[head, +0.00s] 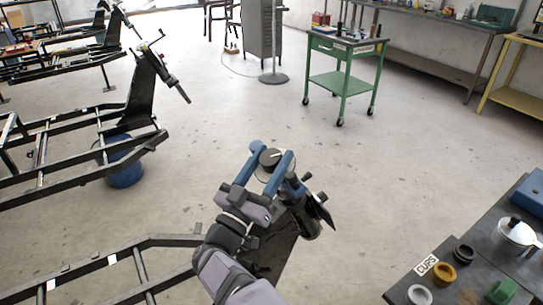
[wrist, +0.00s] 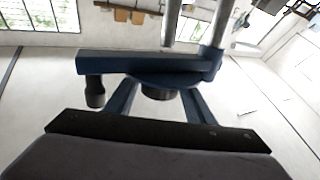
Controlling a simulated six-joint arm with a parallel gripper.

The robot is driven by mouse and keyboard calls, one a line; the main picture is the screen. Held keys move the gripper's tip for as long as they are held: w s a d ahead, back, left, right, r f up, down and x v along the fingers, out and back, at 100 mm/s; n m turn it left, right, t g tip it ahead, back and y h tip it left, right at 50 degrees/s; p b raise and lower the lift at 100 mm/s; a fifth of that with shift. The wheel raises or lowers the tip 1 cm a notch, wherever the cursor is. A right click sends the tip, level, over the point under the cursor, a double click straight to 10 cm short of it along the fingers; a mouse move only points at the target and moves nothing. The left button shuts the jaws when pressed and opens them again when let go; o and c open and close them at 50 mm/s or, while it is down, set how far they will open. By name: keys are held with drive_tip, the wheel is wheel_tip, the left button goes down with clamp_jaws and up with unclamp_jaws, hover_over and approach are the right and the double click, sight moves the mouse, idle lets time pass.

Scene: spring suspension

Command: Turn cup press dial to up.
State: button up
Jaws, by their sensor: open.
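The cup press dial (head: 271,158) is a dark round knob with a short white mark pointing right and slightly up in the head view. My gripper (head: 269,165) is open, with one blue finger on each side of the dial. I cannot tell whether either finger touches it. In the wrist view the fingers (wrist: 158,100) flank a dark round part (wrist: 157,93), probably the dial, under a blue arm (wrist: 145,65). A black handle knob (wrist: 95,92) hangs from that arm's left end. The dial's face is hidden in the wrist view.
A dark frame (head: 150,242) lies below and left of my arm. At the lower right, a dark bench (head: 395,291) holds a CUPS label (head: 427,265), several ring cups and a pot (head: 515,236). A green cart (head: 340,82) stands farther back. The middle floor is clear.

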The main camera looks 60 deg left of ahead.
drive_tip(key=shift+w+a+r, duration=0.1)
drive_tip(key=shift+w, duration=0.1)
drive_tip(key=c, duration=0.8)
drive_tip(key=shift+r+y, duration=0.1)
drive_tip(key=shift+y, duration=0.2)
